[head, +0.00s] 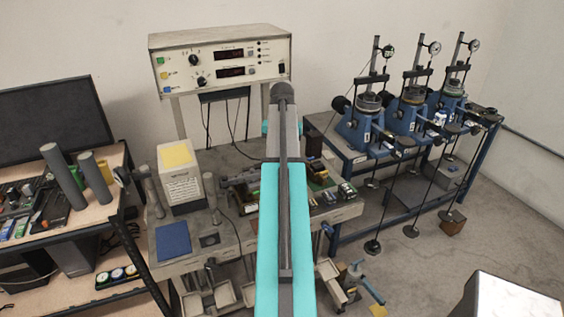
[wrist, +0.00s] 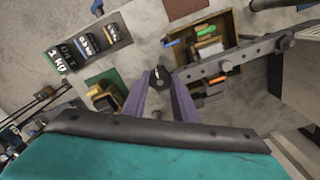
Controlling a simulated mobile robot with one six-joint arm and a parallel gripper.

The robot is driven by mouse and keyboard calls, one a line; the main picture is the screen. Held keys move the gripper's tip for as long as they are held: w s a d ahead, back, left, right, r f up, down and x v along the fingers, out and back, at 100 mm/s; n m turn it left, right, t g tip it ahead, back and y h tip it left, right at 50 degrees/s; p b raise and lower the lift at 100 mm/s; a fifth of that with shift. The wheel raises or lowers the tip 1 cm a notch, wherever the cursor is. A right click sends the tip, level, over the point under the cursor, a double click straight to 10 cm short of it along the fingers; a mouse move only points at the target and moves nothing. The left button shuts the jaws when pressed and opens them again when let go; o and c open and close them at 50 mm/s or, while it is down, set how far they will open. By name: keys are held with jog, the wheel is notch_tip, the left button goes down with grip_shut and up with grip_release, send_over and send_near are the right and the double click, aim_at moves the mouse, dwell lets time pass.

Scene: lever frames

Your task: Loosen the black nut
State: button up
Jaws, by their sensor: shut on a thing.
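My gripper (wrist: 160,84) shows in the wrist view as two purple fingers reaching up from the lower middle. Their tips are closed on a small black nut (wrist: 160,75), which sits between them. A grey metal bar with holes (wrist: 229,60) runs from beside the right fingertip up to the right. The fingers partly cover the nut, so how it sits on its thread cannot be told. In the head view my teal arm reaches over the workbench (head: 222,243) and hides the gripper and nut.
In the wrist view, dark labelled weights (wrist: 88,44) lie upper left, and coloured pieces (wrist: 207,31) lie near the bar. In the head view, an instrument box (head: 221,60) stands behind the bench, blue test rigs (head: 361,130) at right, and a shelf with a dark screen (head: 52,118) at left.

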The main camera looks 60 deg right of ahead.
jog(key=n, duration=0.4)
jog(key=shift+n+b, duration=0.3)
jog(key=shift+n, duration=2.3)
jog(key=o, duration=1)
jog(key=shift+o, duration=0.2)
jog(key=shift+r, duration=0.1)
